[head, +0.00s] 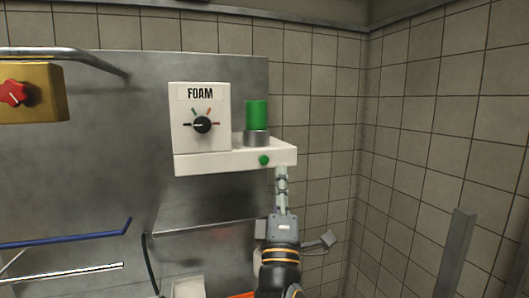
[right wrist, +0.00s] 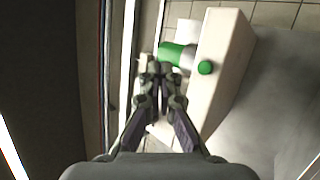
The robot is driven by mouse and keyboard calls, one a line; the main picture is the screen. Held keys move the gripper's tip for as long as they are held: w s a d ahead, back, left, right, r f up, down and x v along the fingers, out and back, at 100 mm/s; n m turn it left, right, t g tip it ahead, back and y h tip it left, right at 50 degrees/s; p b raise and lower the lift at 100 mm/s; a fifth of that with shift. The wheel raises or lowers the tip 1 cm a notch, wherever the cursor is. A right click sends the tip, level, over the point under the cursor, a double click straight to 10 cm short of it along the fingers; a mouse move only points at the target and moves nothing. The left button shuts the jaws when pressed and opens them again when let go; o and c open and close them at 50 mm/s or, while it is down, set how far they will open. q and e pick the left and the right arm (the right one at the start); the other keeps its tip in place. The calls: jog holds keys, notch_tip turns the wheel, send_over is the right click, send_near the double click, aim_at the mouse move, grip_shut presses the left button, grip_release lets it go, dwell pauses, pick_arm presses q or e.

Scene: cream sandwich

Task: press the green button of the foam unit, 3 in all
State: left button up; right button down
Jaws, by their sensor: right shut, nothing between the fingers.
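The foam unit (head: 205,161) is a white wall box with a FOAM label, a black dial (head: 202,125) and a shelf-like base. A green cylinder (head: 256,115) in a grey collar stands on the base. The round green button (head: 264,160) is on the base's front face, and it also shows in the right wrist view (right wrist: 205,67). My right gripper (head: 281,172) is shut and empty, its fingertips pointing up just right of and a little below the button. In the right wrist view the fingertips (right wrist: 155,72) are left of the button, apart from it. My left gripper is not in view.
A brass box with a red knob (head: 13,93) is at the left, under a metal pipe (head: 70,55). A blue bar (head: 70,240) and a metal ledge (head: 205,228) lie lower down. A grey post (head: 457,252) stands at right. Tiled walls surround the steel panel.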

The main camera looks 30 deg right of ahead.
aim_at(264, 160)
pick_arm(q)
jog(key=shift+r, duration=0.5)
pick_arm(e)
jog(key=n, duration=0.3)
jog(key=shift+s+n+g+h, duration=0.3)
jog(key=shift+s, duration=0.05)
jog(key=shift+f, duration=0.1)
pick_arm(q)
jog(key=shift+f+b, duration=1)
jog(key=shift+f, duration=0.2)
pick_arm(e)
jog(key=w+d, duration=0.2)
jog(key=w, duration=0.6)
jog(key=shift+w, duration=0.3)
jog(key=shift+d, duration=0.1)
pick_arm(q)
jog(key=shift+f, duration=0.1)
pick_arm(e)
jog(key=shift+w, duration=0.1)
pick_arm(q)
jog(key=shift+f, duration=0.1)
pick_arm(e)
jog(key=shift+w+d, duration=0.1)
jog(key=shift+w, duration=0.25)
